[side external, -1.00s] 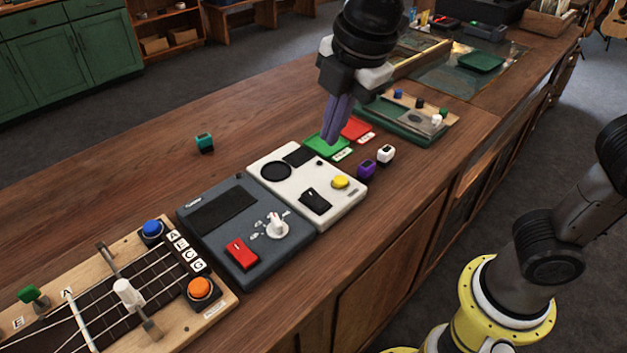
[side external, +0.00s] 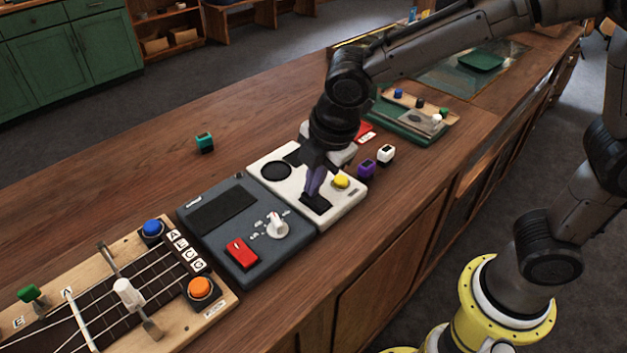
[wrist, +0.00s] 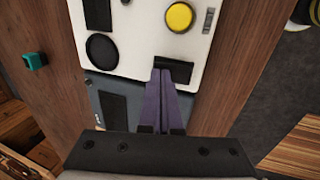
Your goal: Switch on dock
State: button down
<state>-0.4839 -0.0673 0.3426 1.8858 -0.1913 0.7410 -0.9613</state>
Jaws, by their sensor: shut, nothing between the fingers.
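A white device (side external: 345,210) with a black rocker switch (side external: 316,205), a yellow button (side external: 341,181) and a dark round disc (side external: 275,172) lies on the counter; it also shows in the wrist view (wrist: 140,50). I cannot read a label that says which device is the dock. My gripper (side external: 313,194) is shut and empty, its purple fingers pointing down over the black rocker. In the wrist view the fingertips (wrist: 172,72) overlap the rocker (wrist: 182,67) and partly hide it. I cannot tell whether they touch it.
A dark grey device (side external: 215,240) with a red rocker (side external: 242,253) and white knob (side external: 277,226) adjoins on the left. Purple (side external: 366,169), white (side external: 386,154) and teal (side external: 205,143) small blocks stand nearby. A fretted board (side external: 190,320) lies at front left.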

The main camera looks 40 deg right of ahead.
dwell(0.3)
jog(key=shift+w+f+g, duration=0.1)
jog(key=shift+f+g, duration=0.15)
jog(key=shift+g, duration=0.05)
jog(key=shift+s, duration=0.85)
jog(key=shift+r, duration=0.15)
jog(key=v, duration=1.4)
jog(key=shift+s, duration=0.35)
jog(key=shift+w, duration=0.7)
